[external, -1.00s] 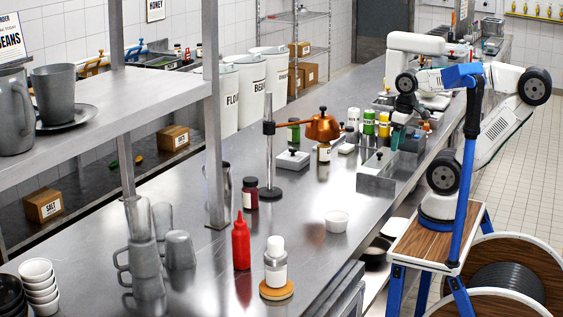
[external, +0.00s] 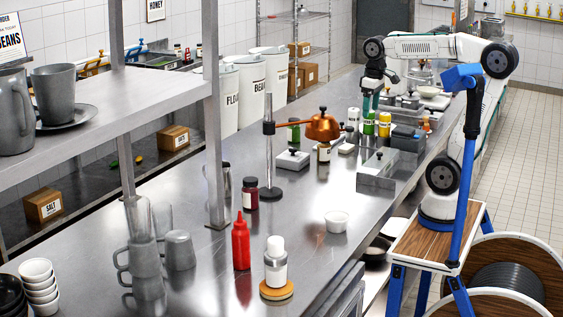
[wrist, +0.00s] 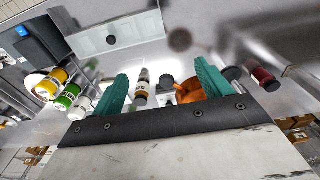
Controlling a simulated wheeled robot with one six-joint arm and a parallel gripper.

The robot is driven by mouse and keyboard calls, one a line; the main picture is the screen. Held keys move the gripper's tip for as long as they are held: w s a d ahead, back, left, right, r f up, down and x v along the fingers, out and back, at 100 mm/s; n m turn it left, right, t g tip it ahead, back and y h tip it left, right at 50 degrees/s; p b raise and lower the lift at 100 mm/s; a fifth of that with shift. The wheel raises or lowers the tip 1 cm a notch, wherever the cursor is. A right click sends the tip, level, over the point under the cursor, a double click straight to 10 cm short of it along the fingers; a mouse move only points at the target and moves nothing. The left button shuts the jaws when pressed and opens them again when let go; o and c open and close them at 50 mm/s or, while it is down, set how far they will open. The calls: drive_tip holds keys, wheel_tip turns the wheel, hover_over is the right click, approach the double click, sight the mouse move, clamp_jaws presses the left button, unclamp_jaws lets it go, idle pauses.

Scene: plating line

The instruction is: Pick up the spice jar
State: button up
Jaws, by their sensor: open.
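Several small jars stand on the steel counter, and I cannot tell for sure which is the spice jar. A small jar with a pale label (external: 323,153) stands under the copper lamp. A dark red jar with a white label (external: 250,194) stands left of the lamp post. My gripper (external: 370,103), with teal fingers, is above the labelled shakers on the counter's far part. In the wrist view my gripper (wrist: 163,88) is open and empty. A slim jar with a brownish label (wrist: 141,90) shows between the fingers, apart from them; the dark red jar (wrist: 265,79) shows at right.
Yellow (external: 384,125), green (external: 369,124) and white (external: 353,118) shakers stand close together below my gripper. The copper lamp (external: 322,127) on its post (external: 269,150) is an obstacle to the left. The counter's middle is fairly clear.

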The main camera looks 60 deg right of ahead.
drive_tip(key=w+d, duration=0.5)
drive_tip(key=w, duration=0.7)
hover_over(324, 149)
drive_tip(key=w+d, duration=0.1)
drive_tip(key=d, duration=0.1)
wheel_tip(324, 149, down, 4)
drive_tip(key=shift+g, duration=0.4)
drive_tip(key=f, duration=2)
drive_tip(key=shift+w+d+f, duration=0.15)
drive_tip(key=shift+d+f, duration=0.1)
drive_tip(key=shift+d, duration=0.05)
drive_tip(key=c, duration=1.2)
